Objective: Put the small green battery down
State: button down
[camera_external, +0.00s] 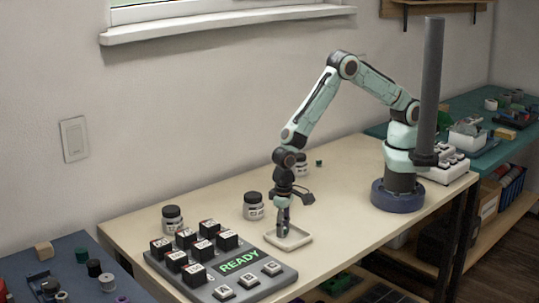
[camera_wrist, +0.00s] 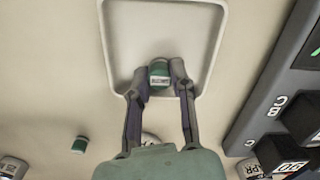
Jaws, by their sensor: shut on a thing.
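My gripper (camera_external: 283,228) points down over a shallow, cream-coloured tray (camera_external: 304,238) beside the board. In the wrist view, my gripper (camera_wrist: 159,77) is shut on the small green battery (camera_wrist: 159,70), which has a white label with dark print. The battery is inside the outline of the tray (camera_wrist: 104,50). I cannot tell whether it touches the tray floor. In the external view the battery is hidden by the fingers.
The dark board (camera_external: 205,292) with black blocks and a lit READY sign (camera_external: 240,261) lies left of the tray. Another small green cylinder (camera_external: 319,162) stands farther back. Jars (camera_external: 254,205) stand behind the tray. Bare table lies right of it.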

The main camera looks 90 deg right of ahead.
jog(key=shift+f, duration=0.15)
jog(key=c, duration=1)
grip_release()
jog(key=shift+o, duration=0.2)
notch_tip(320, 180, up, 12)
jog(key=s+d+r+n, duration=0.3)
jog(key=s+d+r, duration=0.4)
jog(key=d+r, duration=0.45)
jog(key=s+d+n, duration=0.1)
jog(key=s+d, duration=0.3)
jog(key=s, duration=0.3)
jog(key=s+d+n, duration=0.2)
jog(key=s+d, duration=0.3)
jog(key=s, duration=0.3)
jog(key=shift+r+n+y, duration=0.3)
jog(key=shift+r+y, duration=0.05)
jog(key=shift+y, duration=0.05)
